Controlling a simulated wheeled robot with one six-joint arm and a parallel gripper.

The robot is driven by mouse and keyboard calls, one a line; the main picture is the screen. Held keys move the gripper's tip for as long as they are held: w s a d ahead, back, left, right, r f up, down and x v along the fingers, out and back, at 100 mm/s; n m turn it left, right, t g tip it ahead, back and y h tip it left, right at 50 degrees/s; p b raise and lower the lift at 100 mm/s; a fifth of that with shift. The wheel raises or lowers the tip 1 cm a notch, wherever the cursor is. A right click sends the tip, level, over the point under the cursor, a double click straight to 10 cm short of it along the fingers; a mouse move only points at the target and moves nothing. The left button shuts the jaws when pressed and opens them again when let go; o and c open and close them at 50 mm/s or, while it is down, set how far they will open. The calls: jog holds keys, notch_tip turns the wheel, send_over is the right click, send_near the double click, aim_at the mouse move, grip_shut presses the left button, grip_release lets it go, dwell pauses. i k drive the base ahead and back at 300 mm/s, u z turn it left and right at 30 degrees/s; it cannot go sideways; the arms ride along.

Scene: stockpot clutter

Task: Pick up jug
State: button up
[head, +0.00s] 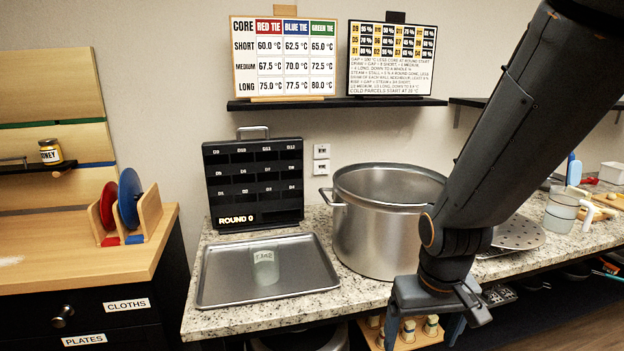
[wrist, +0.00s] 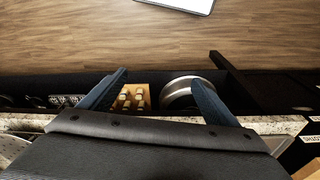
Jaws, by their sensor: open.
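The jug (head: 561,214) is a pale, translucent vessel with a handle. It stands upright on the granite counter at the far right of the head view, beyond my arm. My gripper (head: 425,334) hangs in front of the counter's front edge, well to the left of the jug and apart from it. In the wrist view my two blue fingers (wrist: 160,77) are spread with nothing between them. The jug is not visible in the wrist view.
A large steel stockpot (head: 385,240) stands between the tray (head: 215,285) and my arm. A perforated disc (head: 518,234) lies beside the arm. A blue bottle (head: 574,170) and a wooden board (head: 612,200) are near the jug. Wooden floor (wrist: 80,35) is open before the counter.

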aim_at(564, 204)
jog(key=z, duration=1.35)
